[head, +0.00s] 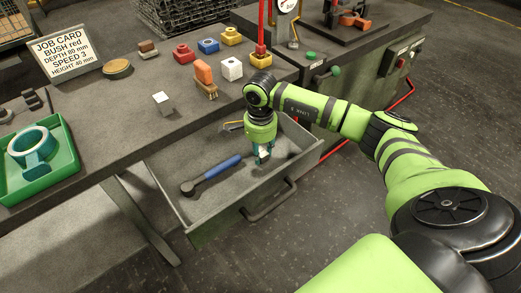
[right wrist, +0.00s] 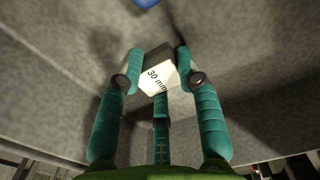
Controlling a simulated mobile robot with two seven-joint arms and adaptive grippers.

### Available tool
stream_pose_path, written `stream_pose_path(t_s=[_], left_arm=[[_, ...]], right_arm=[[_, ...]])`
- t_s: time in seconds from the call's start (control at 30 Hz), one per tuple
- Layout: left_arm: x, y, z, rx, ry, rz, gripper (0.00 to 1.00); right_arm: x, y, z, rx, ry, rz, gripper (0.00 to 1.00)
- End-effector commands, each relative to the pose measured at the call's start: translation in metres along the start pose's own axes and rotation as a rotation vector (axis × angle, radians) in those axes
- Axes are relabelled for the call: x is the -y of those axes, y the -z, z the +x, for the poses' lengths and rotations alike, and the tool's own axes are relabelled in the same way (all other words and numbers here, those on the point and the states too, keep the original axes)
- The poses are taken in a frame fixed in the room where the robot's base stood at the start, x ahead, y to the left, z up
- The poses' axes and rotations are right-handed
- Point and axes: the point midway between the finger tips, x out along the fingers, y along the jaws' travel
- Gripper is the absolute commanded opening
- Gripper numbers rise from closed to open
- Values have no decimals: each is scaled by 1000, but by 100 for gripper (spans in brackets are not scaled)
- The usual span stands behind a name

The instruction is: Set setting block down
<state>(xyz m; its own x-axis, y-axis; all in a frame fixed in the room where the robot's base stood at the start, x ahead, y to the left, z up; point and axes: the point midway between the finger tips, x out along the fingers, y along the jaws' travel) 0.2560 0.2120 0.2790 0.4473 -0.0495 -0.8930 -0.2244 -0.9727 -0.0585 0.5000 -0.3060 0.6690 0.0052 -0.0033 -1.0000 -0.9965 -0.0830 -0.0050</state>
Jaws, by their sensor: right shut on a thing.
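My right gripper (head: 262,158) points down into the open drawer (head: 215,222) under the bench. In the right wrist view its teal fingers (right wrist: 160,85) are shut around the setting block (right wrist: 158,74), a small block with a pale face marked "30 mm" and dark sides. In the head view the fingers mostly hide the block (head: 264,153). I cannot tell whether the block touches the drawer floor. My left gripper is not in view.
A blue-handled tool (head: 212,174) lies in the drawer left of my gripper. On the bench are a pale cube (head: 163,101), several coloured blocks, a job card (head: 65,50) and a green tray (head: 66,176).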

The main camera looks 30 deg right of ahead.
Motion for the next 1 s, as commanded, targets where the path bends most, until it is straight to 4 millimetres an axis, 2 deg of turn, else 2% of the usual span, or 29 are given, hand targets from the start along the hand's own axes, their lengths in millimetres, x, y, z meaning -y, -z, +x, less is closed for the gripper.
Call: stream_pose_path(t_s=[0.07,0.1,0.13,0.17,0.57,0.67,1.0], left_arm=[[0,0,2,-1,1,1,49],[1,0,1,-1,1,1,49],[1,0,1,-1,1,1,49],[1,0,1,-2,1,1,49],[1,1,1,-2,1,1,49],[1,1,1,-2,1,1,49],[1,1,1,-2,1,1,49]], right_arm=[[0,0,1,0,2,1,0],[0,0,0,0,2,1,47],[0,0,0,0,2,1,59],[0,0,0,0,2,1,62],[0,0,-4,0,2,1,62],[1,1,-17,-2,4,2,62],[1,0,-89,0,6,0,62]])
